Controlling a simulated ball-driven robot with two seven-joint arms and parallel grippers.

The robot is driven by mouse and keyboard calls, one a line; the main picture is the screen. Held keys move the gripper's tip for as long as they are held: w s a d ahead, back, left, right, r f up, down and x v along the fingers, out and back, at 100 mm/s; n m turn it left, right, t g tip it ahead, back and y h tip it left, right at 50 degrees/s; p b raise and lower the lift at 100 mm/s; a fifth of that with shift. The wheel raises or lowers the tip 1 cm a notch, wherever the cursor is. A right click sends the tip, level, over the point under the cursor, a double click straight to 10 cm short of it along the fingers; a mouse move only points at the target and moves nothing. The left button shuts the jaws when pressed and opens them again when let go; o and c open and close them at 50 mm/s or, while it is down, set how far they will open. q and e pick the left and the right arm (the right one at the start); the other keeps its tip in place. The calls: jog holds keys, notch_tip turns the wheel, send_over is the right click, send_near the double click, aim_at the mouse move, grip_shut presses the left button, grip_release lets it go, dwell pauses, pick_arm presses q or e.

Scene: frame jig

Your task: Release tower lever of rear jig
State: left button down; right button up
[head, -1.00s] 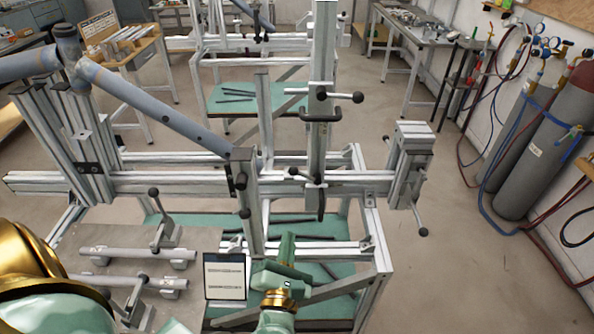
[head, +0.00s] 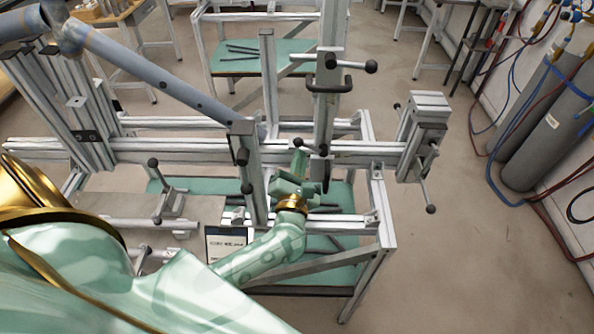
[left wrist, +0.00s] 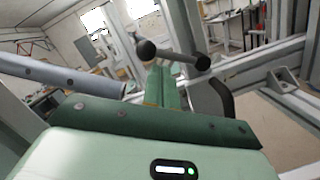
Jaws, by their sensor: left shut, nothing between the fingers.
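The tower (head: 324,112) is an upright aluminium profile on the jig's long rail. Near its foot is a small lever (head: 312,147) with black ball knobs, and a dark curved handle (head: 326,172) hangs beside it. My left gripper (head: 299,158) is shut and empty, with its fingers pointing up just below the lever's left knob. In the left wrist view the lever (left wrist: 175,56) crosses close above and beyond the shut fingers (left wrist: 163,85). I cannot tell whether they touch it. My right gripper is out of view.
A blue-grey tube (head: 150,88) slopes down to a short post (head: 246,175) left of my gripper. Another clamp with a ball-ended handle (head: 345,63) sits higher on the tower. An end block (head: 424,135) stands at the right.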

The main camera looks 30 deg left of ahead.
aim_at(309, 147)
pick_arm(q)
jog(key=shift+w+a, duration=0.15)
jog(key=shift+w, duration=0.1)
jog(key=shift+r+m+p, duration=0.25)
jog(key=shift+m+p, duration=0.15)
jog(key=shift+p, duration=0.2)
jog(key=shift+r+p, duration=0.15)
jog(key=shift+p, duration=0.15)
jog(key=r+m+p, duration=0.1)
jog(key=m+p, duration=0.1)
jog(key=p, duration=0.1)
jog(key=d+r+m+h+p, duration=0.1)
jog(key=m+p, duration=0.2)
jog(key=w+d+r+m+h+p, duration=0.1)
jog(key=m+p, duration=0.2)
jog(key=shift+r+p, duration=0.2)
jog(key=shift+p, duration=0.15)
jog(key=shift+w+d+r+m+g+p, duration=0.1)
jog(key=shift+w+d+m+g+p, duration=0.1)
jog(key=shift+m+p, duration=0.2)
jog(key=shift+w+d+m+g+p, duration=0.1)
jog(key=shift+m+g+p, duration=0.15)
jog(key=shift+m, duration=0.25)
jog(key=shift+d, duration=0.15)
jog(key=shift+w+d, duration=0.1)
